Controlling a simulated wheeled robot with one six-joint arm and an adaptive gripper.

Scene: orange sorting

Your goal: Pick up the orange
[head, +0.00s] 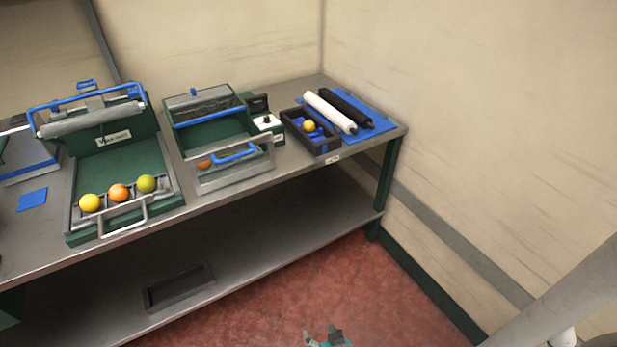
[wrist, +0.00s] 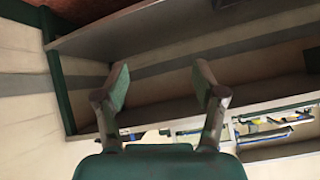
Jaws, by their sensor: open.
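An orange ball (head: 119,192) sits in the front rack of the left green machine, between a yellow ball (head: 90,202) and a green ball (head: 147,183). Another orange-coloured piece (head: 203,165) shows partly behind the clear front of the middle green machine. My gripper (head: 325,338) shows at the bottom edge of the head view, low over the red floor and well away from the balls. In the wrist view my gripper (wrist: 160,80) is open, with nothing between its fingers.
A metal workbench (head: 235,200) runs along the wall, with a lower shelf holding a dark tray (head: 178,288). A dark box (head: 325,146) at the right holds a yellow ball (head: 309,126). White (head: 330,111) and black (head: 347,108) rollers lie beside it on a blue mat (head: 383,128). Red floor in front is clear.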

